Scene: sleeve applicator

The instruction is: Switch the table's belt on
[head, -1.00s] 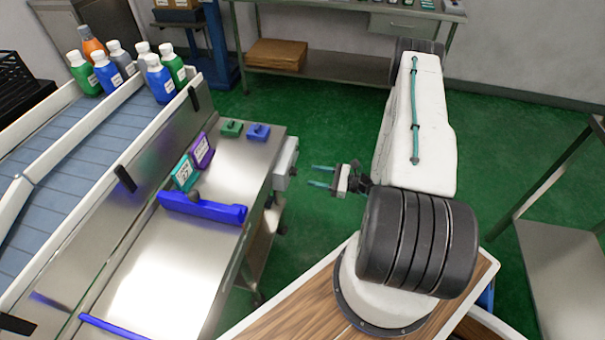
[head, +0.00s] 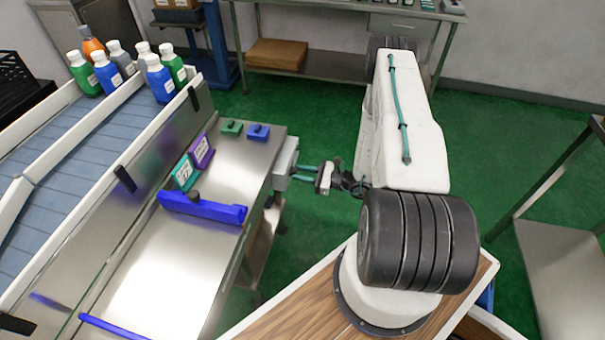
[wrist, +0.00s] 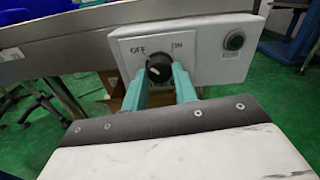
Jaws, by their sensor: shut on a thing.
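The control box (wrist: 215,52) is a grey box on the end of the steel table (head: 180,265); in the head view the box (head: 285,160) sits at the table's right end. Its plate reads OFF at left and ON at right, above a black rotary knob (wrist: 158,69). The knob's pale mark seems to point up and left, toward OFF. My gripper (head: 298,171) reaches the box from the right. In the wrist view its teal fingers are shut on the knob, one on each side.
A conveyor (head: 75,165) with several bottles runs along the left. The table carries a blue bar (head: 200,207), two labelled signs and small green and blue blocks. A back bench (head: 330,68) and a right side table (head: 565,260) stand apart. Green floor lies open between.

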